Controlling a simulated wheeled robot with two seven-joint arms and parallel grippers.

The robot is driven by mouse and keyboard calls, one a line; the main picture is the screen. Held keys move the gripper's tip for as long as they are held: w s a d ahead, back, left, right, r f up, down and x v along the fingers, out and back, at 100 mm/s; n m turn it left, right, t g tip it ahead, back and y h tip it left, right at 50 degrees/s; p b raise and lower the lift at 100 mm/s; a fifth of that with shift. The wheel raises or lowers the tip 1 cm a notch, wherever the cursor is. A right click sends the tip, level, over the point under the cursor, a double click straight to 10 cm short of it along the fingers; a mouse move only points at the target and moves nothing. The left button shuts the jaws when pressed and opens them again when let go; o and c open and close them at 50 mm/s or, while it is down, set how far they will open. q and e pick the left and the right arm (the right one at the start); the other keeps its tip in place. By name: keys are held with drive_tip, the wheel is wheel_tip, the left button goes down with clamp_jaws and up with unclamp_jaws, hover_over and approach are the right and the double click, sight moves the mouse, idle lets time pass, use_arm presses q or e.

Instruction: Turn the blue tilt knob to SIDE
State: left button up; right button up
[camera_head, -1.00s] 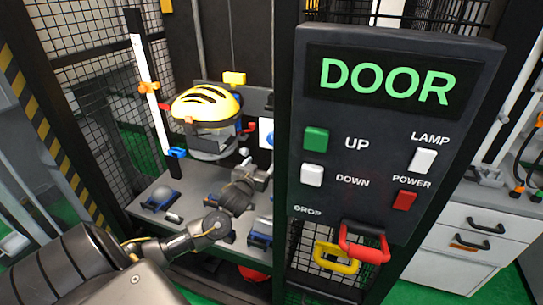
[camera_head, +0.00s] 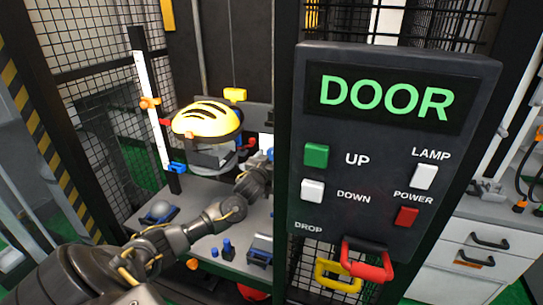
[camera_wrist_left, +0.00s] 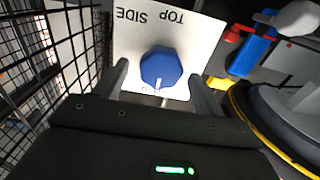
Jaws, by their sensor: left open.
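The blue tilt knob (camera_wrist_left: 161,67) sits on a white plate (camera_wrist_left: 196,35) in the left wrist view. The words SIDE and TOP appear upside down near the plate's far edge, SIDE to the left of TOP. A short pale mark on the knob points toward the bottom of the picture. My left gripper (camera_wrist_left: 160,76) is open, with one finger on each side of the knob and gaps visible between. In the head view my left arm reaches into the tower, and its gripper (camera_head: 262,165) is partly hidden by the control panel's edge. My right gripper is not in view.
The DOOR control panel (camera_head: 384,190) stands close on the right. A yellow helmet (camera_head: 207,118) hangs inside the tower above a grey bench (camera_head: 185,203). In the wrist view, wire mesh (camera_wrist_left: 75,45) is at left and a dark rounded body with a yellow edge (camera_wrist_left: 262,115) at right.

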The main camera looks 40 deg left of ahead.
use_arm(q)
drive_tip(key=shift+w+a, duration=0.2)
drive_tip(key=shift+w, duration=0.25)
